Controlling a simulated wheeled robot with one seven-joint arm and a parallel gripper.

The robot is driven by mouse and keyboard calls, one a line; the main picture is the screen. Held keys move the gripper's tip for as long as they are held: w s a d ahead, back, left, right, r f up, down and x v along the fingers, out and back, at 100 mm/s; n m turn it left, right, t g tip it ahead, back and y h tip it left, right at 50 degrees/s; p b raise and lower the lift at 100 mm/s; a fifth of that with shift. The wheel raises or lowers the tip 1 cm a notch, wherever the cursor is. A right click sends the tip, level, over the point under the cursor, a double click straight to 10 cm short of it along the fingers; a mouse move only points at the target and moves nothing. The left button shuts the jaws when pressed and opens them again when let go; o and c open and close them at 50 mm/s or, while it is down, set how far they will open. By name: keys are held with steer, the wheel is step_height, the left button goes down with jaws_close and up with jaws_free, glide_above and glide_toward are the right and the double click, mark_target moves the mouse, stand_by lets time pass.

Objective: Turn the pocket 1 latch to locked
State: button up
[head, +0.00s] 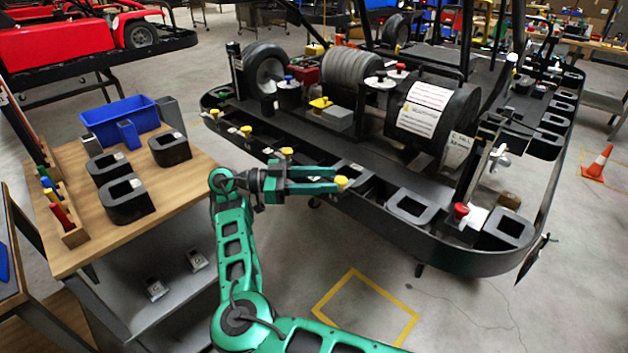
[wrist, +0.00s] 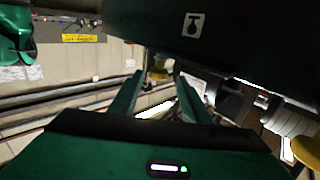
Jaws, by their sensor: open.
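Several yellow latch knobs line the near edge of the black kart frame (head: 400,222) in the head view. I cannot tell by label which is the pocket 1 latch. One yellow knob (head: 341,184) is at the tips of my gripper (head: 335,179). My gripper is open, its two green fingers level and pointing right. Other yellow knobs (head: 287,152), (head: 246,131) sit farther left along the edge.
A wooden table (head: 75,245) at left holds black pocket blocks (head: 170,149) and a blue bin (head: 120,118). A red knob (head: 461,209) stands at the kart's right end. Black frame overhangs the fingers in the wrist view. Floor in front is clear.

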steer(key=shift+s+a, duration=0.1)
steer(key=shift+a, duration=1.25)
